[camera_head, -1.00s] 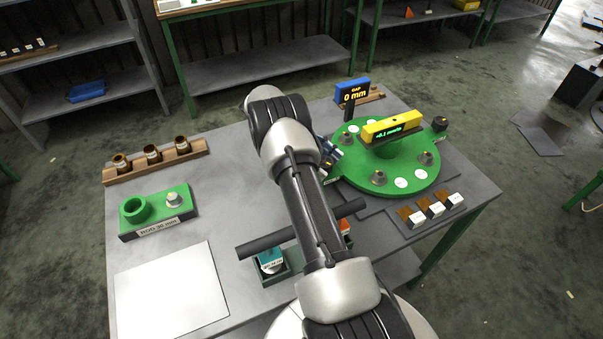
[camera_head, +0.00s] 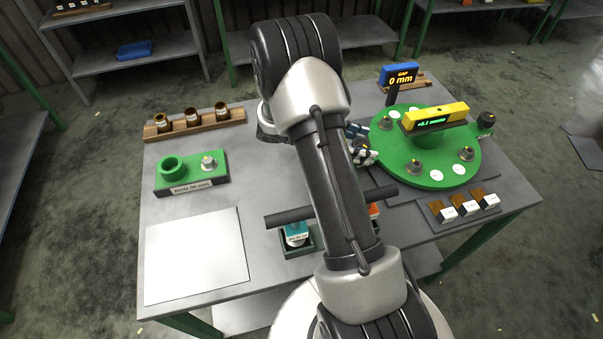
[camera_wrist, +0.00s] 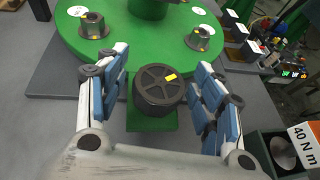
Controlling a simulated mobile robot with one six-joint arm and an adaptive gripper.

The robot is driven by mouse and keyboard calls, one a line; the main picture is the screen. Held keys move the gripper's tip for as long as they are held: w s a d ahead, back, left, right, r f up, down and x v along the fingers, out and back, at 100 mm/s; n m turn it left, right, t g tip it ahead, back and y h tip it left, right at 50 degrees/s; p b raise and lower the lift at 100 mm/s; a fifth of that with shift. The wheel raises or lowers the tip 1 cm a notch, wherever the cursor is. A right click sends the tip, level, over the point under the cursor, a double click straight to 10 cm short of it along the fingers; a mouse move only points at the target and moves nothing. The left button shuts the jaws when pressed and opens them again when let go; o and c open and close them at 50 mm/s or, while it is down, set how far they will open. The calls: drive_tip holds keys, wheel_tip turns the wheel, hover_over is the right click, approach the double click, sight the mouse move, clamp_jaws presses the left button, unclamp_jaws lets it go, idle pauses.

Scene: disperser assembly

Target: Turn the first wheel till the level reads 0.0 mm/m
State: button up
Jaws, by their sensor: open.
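A black spoked wheel (camera_wrist: 158,90) with a yellow mark sits on a small green tab at the near edge of the green round plate (camera_wrist: 140,45) in the wrist view. My gripper (camera_wrist: 160,62) is open, with one blue-padded finger on each side of the wheel and gaps showing. In the head view, my gripper (camera_head: 362,150) is at the left edge of the green plate (camera_head: 420,170), and that wheel is hidden. The yellow level (camera_head: 435,114) lies across the plate's raised middle. Its green readout appears to be +0.1 mm/m, in small print.
Another black wheel (camera_head: 487,119) stands at the plate's right edge. A blue gap display (camera_head: 398,75) reads 0 mm. Several cone-shaped studs stand on the plate. A tool marked 40 N m (camera_wrist: 303,143) is close on the right in the wrist view. A white sheet (camera_head: 195,255) lies front left.

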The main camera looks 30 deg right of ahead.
drive_tip(key=shift+f+n+t+h+b, duration=0.15)
drive_tip(key=shift+n+t+h+b, duration=0.25)
drive_tip(key=shift+n+t+b, duration=0.45)
drive_tip(key=p+v, duration=0.6)
drive_tip(key=v, duration=1.1)
drive_tip(key=s+a+r+m+t+y+b, duration=0.3)
drive_tip(key=s+a+r+m+y, duration=0.6)
drive_tip(key=s, duration=0.5)
drive_tip(key=shift+s+a+r+m+t+b, duration=0.25)
drive_tip(key=shift+a+r+m+t+b, duration=0.15)
drive_tip(key=shift+a+r+m+t, duration=0.3)
